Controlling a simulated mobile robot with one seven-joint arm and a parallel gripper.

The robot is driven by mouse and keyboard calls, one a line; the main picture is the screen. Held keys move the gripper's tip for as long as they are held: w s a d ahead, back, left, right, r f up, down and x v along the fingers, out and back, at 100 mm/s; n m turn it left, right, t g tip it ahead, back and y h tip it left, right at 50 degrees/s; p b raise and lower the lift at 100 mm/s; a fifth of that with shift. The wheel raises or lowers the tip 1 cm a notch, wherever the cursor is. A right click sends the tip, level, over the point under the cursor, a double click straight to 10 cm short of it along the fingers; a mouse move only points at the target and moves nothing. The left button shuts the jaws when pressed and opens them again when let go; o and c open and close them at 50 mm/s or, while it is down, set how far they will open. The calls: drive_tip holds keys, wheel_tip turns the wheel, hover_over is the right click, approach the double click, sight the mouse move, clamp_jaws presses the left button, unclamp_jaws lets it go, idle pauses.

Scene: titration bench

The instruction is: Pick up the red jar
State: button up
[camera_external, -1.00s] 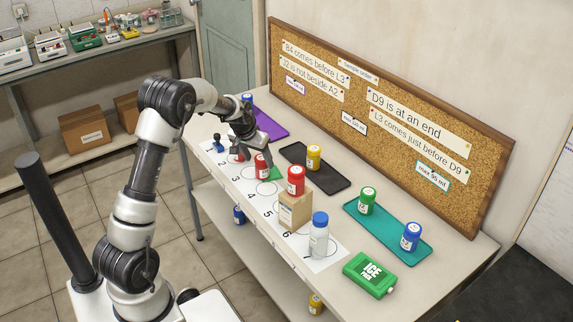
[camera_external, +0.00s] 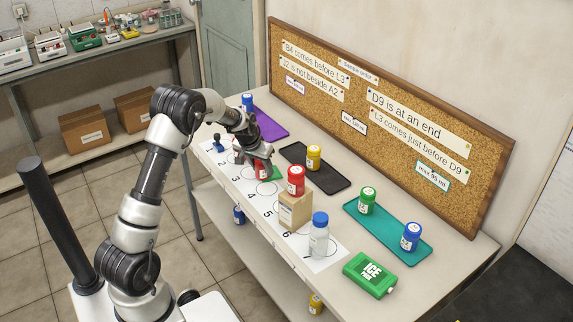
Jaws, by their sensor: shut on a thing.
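A red jar (camera_external: 263,172) with a white label stands at the numbered white strip, near position 3, beside a green patch. My gripper (camera_external: 256,163) is over this jar from above and is shut on it, partly covering it. The jar looks upright and still at strip level; I cannot tell whether it touches the surface. A second red jar (camera_external: 296,181) stands upright on a small cardboard box (camera_external: 295,212), apart from my gripper.
A black tray (camera_external: 325,180) holds a yellow jar (camera_external: 314,158). A teal tray (camera_external: 388,232) holds green (camera_external: 367,200) and blue (camera_external: 411,237) jars. A corkboard (camera_external: 385,115) stands behind.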

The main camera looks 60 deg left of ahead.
wheel_tip(320, 180, up, 8)
drive_tip(key=shift+r+p, duration=0.2)
drive_tip(key=shift+p, duration=0.7)
drive_tip(key=shift+w+r+p, duration=0.7)
drive_tip(key=shift+r+p, duration=0.15)
drive_tip(key=shift+r, duration=0.2)
drive_tip(key=x, duration=0.3)
drive_tip(key=d+x, duration=0.1)
drive_tip(key=x, duration=0.1)
drive_tip(key=shift+s+f, duration=0.1)
drive_tip(key=shift+f, duration=0.4)
drive_tip(key=shift+f+b, duration=0.45)
drive_tip(key=shift+f, duration=1.8)
drive_tip(key=shift+f, duration=0.15)
drive_tip(key=o, duration=0.8)
drive_tip(key=shift+f, duration=0.1)
drive_tip(key=shift+c, duration=0.2)
drive_tip(key=o, duration=0.4)
